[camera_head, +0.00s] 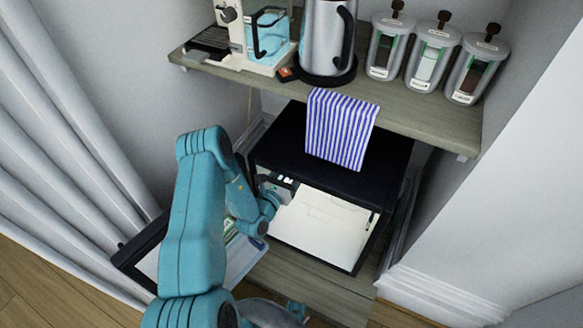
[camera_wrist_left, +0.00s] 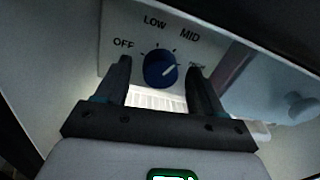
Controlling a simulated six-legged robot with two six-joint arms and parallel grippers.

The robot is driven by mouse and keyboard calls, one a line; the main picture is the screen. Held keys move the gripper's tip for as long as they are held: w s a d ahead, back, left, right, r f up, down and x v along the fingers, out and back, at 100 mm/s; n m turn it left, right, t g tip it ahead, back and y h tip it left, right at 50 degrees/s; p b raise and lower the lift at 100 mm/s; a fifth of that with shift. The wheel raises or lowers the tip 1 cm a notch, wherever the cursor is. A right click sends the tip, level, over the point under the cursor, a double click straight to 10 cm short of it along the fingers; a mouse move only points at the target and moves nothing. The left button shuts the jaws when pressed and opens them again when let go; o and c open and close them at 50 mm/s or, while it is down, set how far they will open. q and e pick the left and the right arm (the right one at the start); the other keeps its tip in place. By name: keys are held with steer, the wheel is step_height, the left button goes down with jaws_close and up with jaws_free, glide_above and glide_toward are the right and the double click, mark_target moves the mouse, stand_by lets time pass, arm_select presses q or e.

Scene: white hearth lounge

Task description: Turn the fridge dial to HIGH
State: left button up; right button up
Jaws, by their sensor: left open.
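The small black fridge (camera_head: 330,168) stands open, its white interior showing and its door (camera_head: 140,262) swung out to the left. In the left wrist view, the blue dial (camera_wrist_left: 160,68) sits on a white panel (camera_wrist_left: 215,50) marked OFF, LOW and MID, with a further label at the right partly covered by a finger. The dial's white line points right and slightly up, toward that covered label. My left gripper (camera_wrist_left: 160,72) is open, one finger on each side of the dial; I cannot tell whether they touch it. In the head view my left gripper (camera_head: 277,190) is inside the fridge opening.
A blue-striped cloth (camera_head: 340,130) hangs over the fridge top. The wooden shelf (camera_head: 425,120) above holds a coffee machine (camera_head: 255,35), a kettle (camera_head: 327,40) and three canisters (camera_head: 430,55). A white curtain (camera_head: 60,150) hangs at the left.

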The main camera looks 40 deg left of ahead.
arm_select(q)
steer(key=shift+w+f, duration=0.1)
steer(key=shift+c, duration=0.7)
steer(key=c, duration=0.9)
steer(key=m+p, duration=0.2)
steer(key=m, duration=0.7)
steer(key=shift+p, duration=0.3)
steer(key=shift+m, duration=0.5)
